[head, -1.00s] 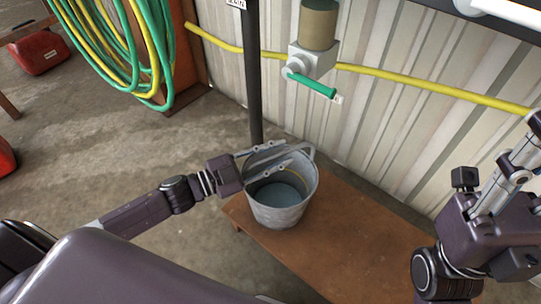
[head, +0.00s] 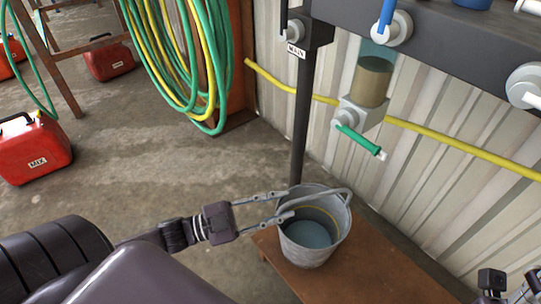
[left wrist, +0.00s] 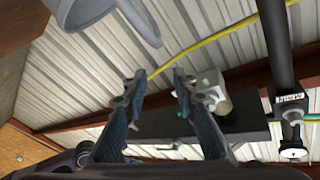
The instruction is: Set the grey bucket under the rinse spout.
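The grey bucket (head: 311,262) stands upright on a brown bench, with its handle leaning to the right and something bluish inside. Its rim and handle also show at the top of the left wrist view (left wrist: 88,10). My left gripper (head: 286,205) is at the bucket's left rim, its two fingers apart with nothing between them; the gap also shows in the left wrist view (left wrist: 157,88). A green-tipped spout or lever (head: 362,141) sticks out above and right of the bucket; I cannot tell which it is. My right gripper is mostly cut off at the lower right corner.
The brown bench (head: 350,277) has free room right of the bucket. A dark post (head: 299,120) labelled MAIN rises behind it. A yellow hose (head: 455,149) runs along the wall. A coiled hose (head: 190,60) and a red can (head: 33,155) are to the left.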

